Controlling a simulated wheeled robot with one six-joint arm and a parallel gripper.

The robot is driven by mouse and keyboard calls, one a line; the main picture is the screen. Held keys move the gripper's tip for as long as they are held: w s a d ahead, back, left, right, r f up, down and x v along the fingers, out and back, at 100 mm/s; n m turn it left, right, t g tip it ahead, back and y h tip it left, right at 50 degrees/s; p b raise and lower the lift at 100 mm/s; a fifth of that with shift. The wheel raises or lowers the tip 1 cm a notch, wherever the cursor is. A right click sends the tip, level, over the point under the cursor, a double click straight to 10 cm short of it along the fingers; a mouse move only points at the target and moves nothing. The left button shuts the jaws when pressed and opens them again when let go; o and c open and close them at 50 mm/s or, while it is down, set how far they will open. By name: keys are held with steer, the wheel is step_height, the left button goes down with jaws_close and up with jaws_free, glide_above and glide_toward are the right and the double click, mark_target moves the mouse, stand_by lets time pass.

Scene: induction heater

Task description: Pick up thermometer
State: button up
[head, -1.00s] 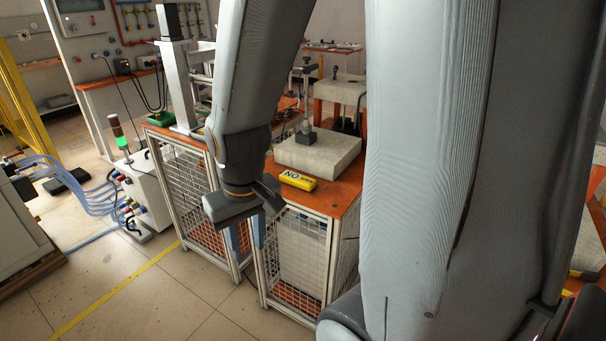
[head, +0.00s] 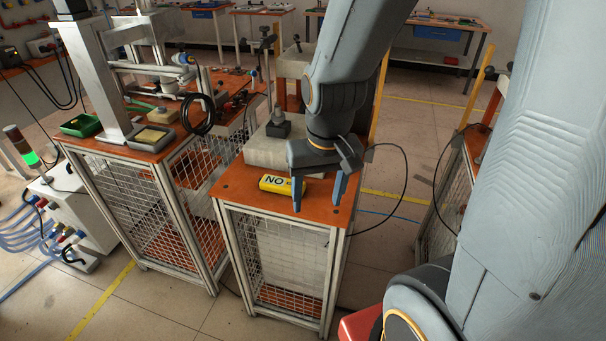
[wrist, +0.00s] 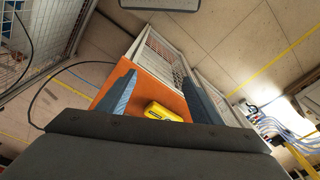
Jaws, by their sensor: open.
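The yellow thermometer (head: 283,186), a small block with dark "NO" lettering on a pale label, lies on the orange top of the near bench (head: 240,190), close to its front edge. My gripper (head: 318,192) is open and empty, with its blue fingers pointing down just right of the thermometer and partly overlapping its right end in the head view. In the wrist view, the thermometer (wrist: 162,112) shows between the two fingers, nearer the right one, partly hidden by the gripper body. I cannot tell the exact height of the fingertips above the bench.
A grey stone-like block (head: 262,152) with a small dark clamp (head: 278,124) sits right behind the thermometer. A second caged bench with a metal column (head: 97,75) stands at left. A black cable (head: 405,190) loops off the right side.

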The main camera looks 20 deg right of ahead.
steer(key=w+f+m+y, duration=0.2)
steer(key=w+m, duration=0.7)
steer(key=m, duration=0.4)
steer(key=m+t+y, duration=0.1)
steer(key=m, duration=0.9)
glide_toward(281, 185)
steer(key=shift+s+d+f, duration=0.1)
steer(key=shift+d+f, duration=0.15)
steer(key=shift+d, duration=0.35)
steer(key=shift+s+d+f, duration=0.1)
steer(key=shift+d+f, duration=0.15)
steer(key=shift+d, duration=0.35)
steer(key=shift+w+f+m, duration=0.2)
steer(key=shift+w+m, duration=0.1)
steer(key=shift+m, duration=0.2)
steer(key=shift+w+f+y, duration=0.1)
steer(key=shift+f+y, duration=0.15)
steer(key=shift+y, duration=0.05)
steer(key=shift+x, duration=3.55)
steer(key=shift+c, duration=0.4)
steer(key=c, duration=1.1)
steer(key=shift+r, duration=0.1)
steer(key=shift+c, duration=0.2)
